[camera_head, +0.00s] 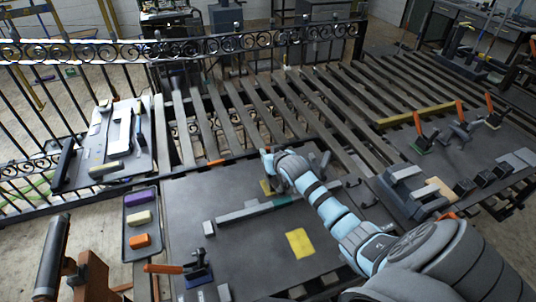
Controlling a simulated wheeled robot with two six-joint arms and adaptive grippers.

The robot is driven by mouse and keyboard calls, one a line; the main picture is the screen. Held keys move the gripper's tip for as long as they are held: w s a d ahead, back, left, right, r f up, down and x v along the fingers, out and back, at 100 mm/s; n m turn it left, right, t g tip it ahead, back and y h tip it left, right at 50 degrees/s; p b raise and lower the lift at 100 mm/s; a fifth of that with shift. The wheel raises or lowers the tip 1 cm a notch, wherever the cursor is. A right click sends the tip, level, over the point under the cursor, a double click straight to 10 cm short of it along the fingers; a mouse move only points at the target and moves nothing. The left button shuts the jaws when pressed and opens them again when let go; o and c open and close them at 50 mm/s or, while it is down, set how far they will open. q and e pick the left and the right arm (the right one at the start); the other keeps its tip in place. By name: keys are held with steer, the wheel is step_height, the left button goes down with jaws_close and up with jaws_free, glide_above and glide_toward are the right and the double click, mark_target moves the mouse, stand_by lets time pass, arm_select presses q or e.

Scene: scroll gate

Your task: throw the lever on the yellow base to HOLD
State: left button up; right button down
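My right arm reaches in from the lower right over the middle dark panel (215,185). Its end, my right gripper (270,160), is low over the panel's far part. The fingers are too small and hidden to tell if they are open. A small yellow piece (266,187) shows just beside and below it; I cannot tell if it is the yellow base. A lever with an orange handle (163,268) lies to the left on a blue base (199,274) at the panel's near left. No HOLD marking is legible. My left gripper is not in view.
A flat yellow square (300,243) and a long grey bar (247,211) lie on the panel. A tray (129,222) holds purple, cream and orange blocks. Several upright orange-handled levers (460,110) stand on the right bench, one on a green base (423,147). A scrollwork fence (190,47) stands behind.

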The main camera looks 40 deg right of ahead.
steer(key=c, duration=1.6)
jaws_free()
steer(key=shift+o, duration=0.2)
steer(key=v, duration=1.2)
